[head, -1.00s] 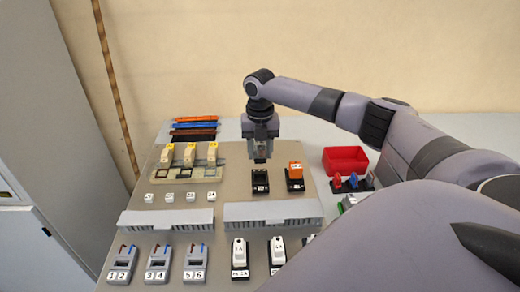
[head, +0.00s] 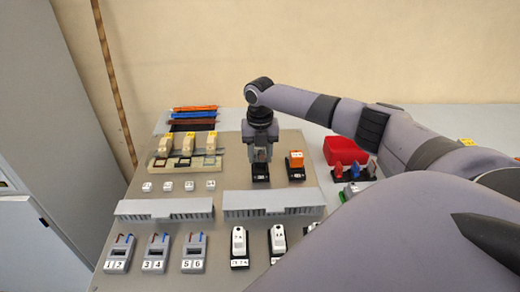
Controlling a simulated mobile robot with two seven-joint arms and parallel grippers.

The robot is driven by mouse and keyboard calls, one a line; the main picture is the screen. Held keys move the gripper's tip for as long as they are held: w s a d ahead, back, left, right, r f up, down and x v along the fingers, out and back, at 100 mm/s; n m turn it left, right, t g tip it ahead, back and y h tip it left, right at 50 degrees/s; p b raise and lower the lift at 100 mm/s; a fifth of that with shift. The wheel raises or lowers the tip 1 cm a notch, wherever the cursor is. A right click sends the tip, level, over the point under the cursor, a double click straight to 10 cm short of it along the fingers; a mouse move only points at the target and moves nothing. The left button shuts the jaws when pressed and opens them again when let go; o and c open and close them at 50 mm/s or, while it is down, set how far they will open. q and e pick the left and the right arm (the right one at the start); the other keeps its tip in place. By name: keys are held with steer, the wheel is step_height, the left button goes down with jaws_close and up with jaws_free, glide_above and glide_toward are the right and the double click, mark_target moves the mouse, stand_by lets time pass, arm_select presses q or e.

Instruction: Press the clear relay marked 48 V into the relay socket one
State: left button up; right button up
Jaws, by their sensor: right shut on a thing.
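My right gripper (head: 260,158) points straight down in the middle of the panel and is shut on the clear relay (head: 260,155). The relay is mostly hidden between the fingers, and its 48 V mark is not readable. The fingertips are right at the black relay socket (head: 261,178), whose front label still shows below them. I cannot tell whether the relay is fully seated or only resting in the socket. My left gripper is not in view.
An orange relay (head: 296,158) stands in the neighbouring socket, close right of the gripper. A red bin (head: 345,150) and a rack of coloured pieces (head: 352,172) are further right. Grey slotted ducts (head: 275,204) cross the panel in front. My right arm covers the lower right.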

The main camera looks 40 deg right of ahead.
stand_by(0.7)
steer(key=shift+p, duration=0.4)
steer(key=shift+p, duration=0.65)
stand_by(0.8)
steer(key=shift+f+b, duration=0.75)
steer(key=shift+f, duration=0.5)
steer(key=o, duration=1.2)
steer(key=shift+c, duration=0.2)
steer(key=shift+s+f, duration=0.1)
steer(key=shift+s+d, duration=0.1)
steer(key=r, duration=0.7)
steer(key=shift+w+a+r, duration=0.25)
steer(key=shift+w+r, duration=0.05)
steer(key=shift+r, duration=0.05)
